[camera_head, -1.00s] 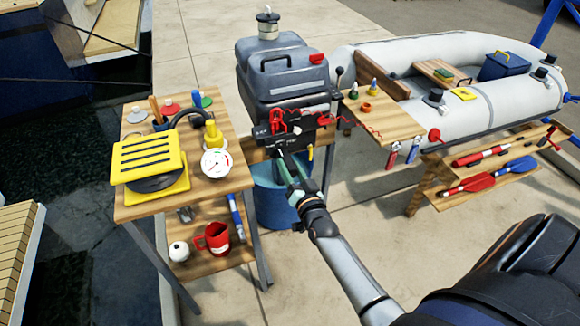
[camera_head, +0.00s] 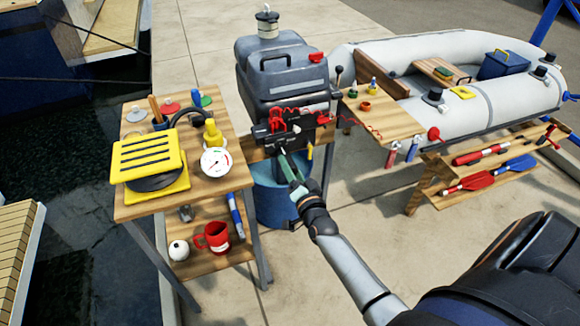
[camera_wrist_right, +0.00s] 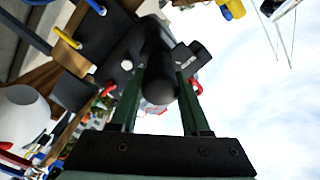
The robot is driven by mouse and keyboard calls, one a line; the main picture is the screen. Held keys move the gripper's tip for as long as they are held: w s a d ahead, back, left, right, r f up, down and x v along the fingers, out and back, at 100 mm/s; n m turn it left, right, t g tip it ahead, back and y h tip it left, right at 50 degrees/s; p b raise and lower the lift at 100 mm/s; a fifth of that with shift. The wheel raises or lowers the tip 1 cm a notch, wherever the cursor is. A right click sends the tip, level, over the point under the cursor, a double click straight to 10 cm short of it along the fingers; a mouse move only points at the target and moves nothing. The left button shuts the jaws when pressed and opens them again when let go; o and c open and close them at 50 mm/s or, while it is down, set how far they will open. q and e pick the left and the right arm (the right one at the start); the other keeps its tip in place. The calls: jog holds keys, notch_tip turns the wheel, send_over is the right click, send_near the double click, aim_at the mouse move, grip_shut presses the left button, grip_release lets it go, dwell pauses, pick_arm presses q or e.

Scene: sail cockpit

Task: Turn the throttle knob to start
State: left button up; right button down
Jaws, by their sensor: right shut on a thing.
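The throttle knob (camera_wrist_right: 158,85) is a black cylinder seen nearly end-on in the right wrist view. It sits at the front of the grey outboard motor (camera_head: 280,75), which stands behind the wooden stand in the head view. My right gripper (camera_wrist_right: 160,78) is shut on the knob, with one green finger on each side of it. In the head view my right gripper (camera_head: 287,158) reaches up to the motor's black front part, and the knob is mostly hidden there. The knob's marks cannot be read. My left gripper is not in view.
A wooden side table (camera_head: 130,205) on the left holds a yellow slatted box (camera_head: 147,155) and a round gauge (camera_head: 216,162). A blue bucket (camera_head: 272,205) stands below the motor. A small shelf (camera_head: 385,122) and a grey inflatable boat (camera_head: 455,75) are on the right.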

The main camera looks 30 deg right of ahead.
jog(key=shift+c, duration=1.8)
grip_release()
jog(key=v, duration=1.2)
jog(key=shift+s+a, duration=0.15)
jog(key=shift+s, duration=0.1)
